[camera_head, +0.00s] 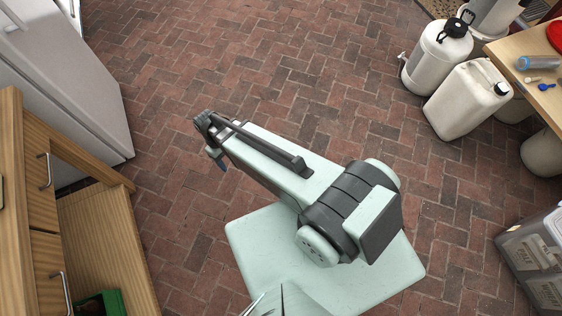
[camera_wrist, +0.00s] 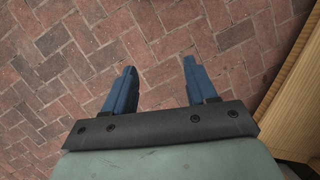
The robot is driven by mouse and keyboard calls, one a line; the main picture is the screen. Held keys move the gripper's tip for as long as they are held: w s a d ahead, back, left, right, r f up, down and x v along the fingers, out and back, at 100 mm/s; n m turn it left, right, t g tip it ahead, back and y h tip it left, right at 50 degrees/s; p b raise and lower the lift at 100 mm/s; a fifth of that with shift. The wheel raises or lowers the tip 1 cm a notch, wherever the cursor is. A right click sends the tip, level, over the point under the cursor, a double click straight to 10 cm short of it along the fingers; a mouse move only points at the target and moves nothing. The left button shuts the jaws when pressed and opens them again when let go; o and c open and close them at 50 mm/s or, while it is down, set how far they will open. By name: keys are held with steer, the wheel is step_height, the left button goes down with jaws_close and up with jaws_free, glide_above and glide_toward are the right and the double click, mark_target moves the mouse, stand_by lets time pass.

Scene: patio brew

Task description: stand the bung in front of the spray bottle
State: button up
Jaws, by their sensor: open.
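My gripper (camera_wrist: 160,70) is open and empty in the wrist view, its two blue fingers apart over bare brick floor. In the head view my arm reaches to the upper left, and part of a blue finger shows at its far end. I cannot make out the bung or the spray bottle in either view.
A wooden cabinet (camera_head: 18,190) stands at the left, beside a white fridge (camera_head: 65,80). A wooden edge (camera_wrist: 296,95) is right of my gripper. White jerrycans (camera_head: 467,100), a table (camera_head: 508,48) with small items and a labelled bin (camera_head: 535,262) are at the right. The middle floor is clear.

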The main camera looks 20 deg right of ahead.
steer(key=s+d+f+m+g, duration=0.1)
steer(key=s+d+f, duration=0.3)
steer(key=s+d, duration=0.4)
steer(key=s+d+f+m+g+y, duration=0.1)
steer(key=s+d+f+m+g, duration=0.1)
steer(key=s+d, duration=0.6)
steer(key=s+f+m, duration=0.1)
steer(key=s+m, duration=0.1)
steer(key=s, duration=0.2)
steer(key=shift+f+m, duration=0.3)
steer(key=shift+f, duration=0.05)
